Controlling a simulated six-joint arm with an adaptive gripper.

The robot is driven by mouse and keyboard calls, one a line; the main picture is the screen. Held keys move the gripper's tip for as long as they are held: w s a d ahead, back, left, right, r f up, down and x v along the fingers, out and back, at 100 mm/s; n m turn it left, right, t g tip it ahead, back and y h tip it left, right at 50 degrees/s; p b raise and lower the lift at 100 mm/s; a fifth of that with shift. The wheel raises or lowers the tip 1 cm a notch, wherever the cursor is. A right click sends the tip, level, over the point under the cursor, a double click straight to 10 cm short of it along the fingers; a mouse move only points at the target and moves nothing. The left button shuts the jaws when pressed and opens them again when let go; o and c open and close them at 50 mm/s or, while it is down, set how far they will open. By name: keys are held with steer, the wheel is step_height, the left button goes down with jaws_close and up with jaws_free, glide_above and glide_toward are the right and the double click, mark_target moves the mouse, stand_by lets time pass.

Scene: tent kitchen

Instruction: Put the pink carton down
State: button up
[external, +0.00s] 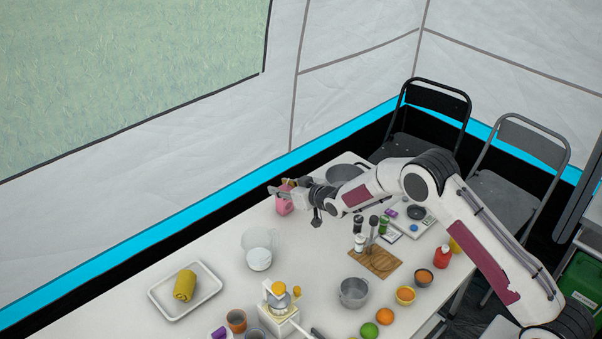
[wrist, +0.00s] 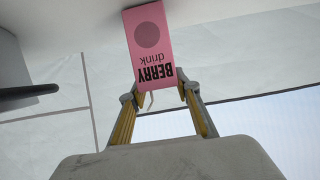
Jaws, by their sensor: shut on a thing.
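The pink carton (external: 285,205) is at the far edge of the white table in the external view. In the wrist view the carton (wrist: 148,42) shows its "BERRY drink" label upside down, with the white surface behind its far end. My gripper (external: 279,188) is shut on the carton near its upper end. In the wrist view the fingers of my gripper (wrist: 157,88) lie on either side of the label end. Whether the carton's base touches the table is hard to tell.
A clear bowl (external: 260,240) with a white cup stands in front of the carton. A grey pot (external: 344,174) is to its right, partly behind my arm. A tray (external: 205,302) with a yellow roll is at left. Bare table lies left of the carton.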

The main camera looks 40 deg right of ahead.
steer(key=shift+f, duration=0.1)
steer(key=o, duration=0.8)
steer(key=shift+s, duration=0.1)
steer(key=shift+s+r, duration=0.15)
steer(key=shift+r, duration=0.1)
steer(key=shift+v, duration=5.7)
steer(key=shift+r, duration=0.1)
